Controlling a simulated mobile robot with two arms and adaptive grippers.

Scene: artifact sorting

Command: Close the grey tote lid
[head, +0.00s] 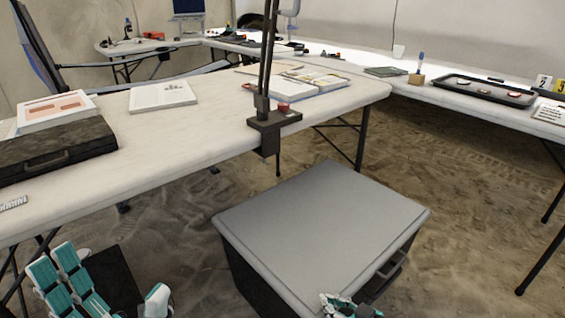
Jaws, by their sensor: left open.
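The grey tote (245,275) stands on the sandy floor at bottom centre, with a dark body and a handle on its right side. Its flat grey lid (325,225) lies across the top and looks level, covering the inside. My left gripper (108,278), with teal finger pads, is open at the bottom left, apart from the tote. Only a small teal and white part of my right gripper (348,306) shows at the bottom edge, by the near right edge of the lid. Whether it touches the lid is unclear, and its fingers are mostly cut off.
Another table at the right bears a dark tray (485,91). Sandy floor right of the tote is clear.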

